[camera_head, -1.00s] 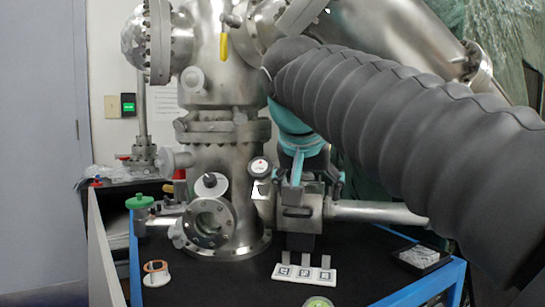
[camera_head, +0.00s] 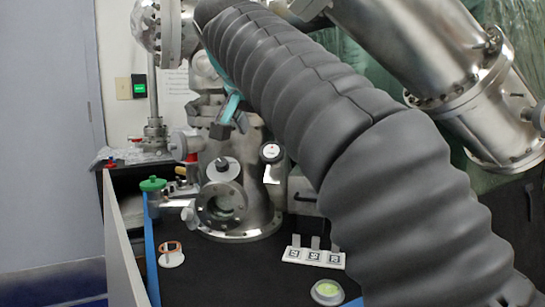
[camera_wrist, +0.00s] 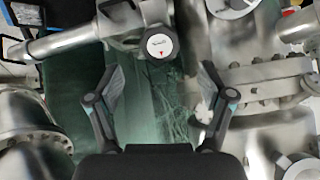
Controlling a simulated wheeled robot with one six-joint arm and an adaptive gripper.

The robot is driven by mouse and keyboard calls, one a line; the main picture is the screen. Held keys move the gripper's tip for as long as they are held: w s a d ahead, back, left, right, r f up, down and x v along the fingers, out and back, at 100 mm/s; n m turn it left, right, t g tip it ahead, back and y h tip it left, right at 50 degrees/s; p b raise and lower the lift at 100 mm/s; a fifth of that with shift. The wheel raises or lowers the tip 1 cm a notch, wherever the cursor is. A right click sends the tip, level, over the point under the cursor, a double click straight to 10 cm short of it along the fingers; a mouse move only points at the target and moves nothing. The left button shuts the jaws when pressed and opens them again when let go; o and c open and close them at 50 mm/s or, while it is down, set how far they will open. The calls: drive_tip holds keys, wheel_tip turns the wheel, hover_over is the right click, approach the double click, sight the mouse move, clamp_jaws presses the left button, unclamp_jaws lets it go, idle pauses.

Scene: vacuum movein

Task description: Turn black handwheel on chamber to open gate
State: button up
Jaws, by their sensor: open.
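A round black-rimmed piece with a white face and red mark (camera_head: 271,152) stands on the steel chamber (camera_head: 247,160); I cannot tell whether it is the black handwheel or a gauge. In the wrist view this round piece (camera_wrist: 160,44) lies beyond and between my fingertips, apart from them. My gripper (camera_wrist: 160,80) is open and empty. In the head view my gripper (camera_head: 222,127) is in front of the upper chamber, left of and above the round piece. My grey-sleeved arm hides much of the chamber's right side.
A green handwheel (camera_head: 152,184) is at the left, and a pale wheel (camera_head: 222,169) sits above the round viewport flange (camera_head: 222,206). A white marker stand (camera_head: 314,257) and a small round dish (camera_head: 327,292) are on the black tabletop. A large steel tube (camera_head: 430,70) crosses the upper right.

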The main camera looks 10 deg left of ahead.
sight(271, 151)
drive_tip(key=b+x, duration=0.1)
drive_tip(key=x, duration=0.7)
drive_tip(key=shift+f, duration=0.1)
drive_tip(key=c, duration=1.2)
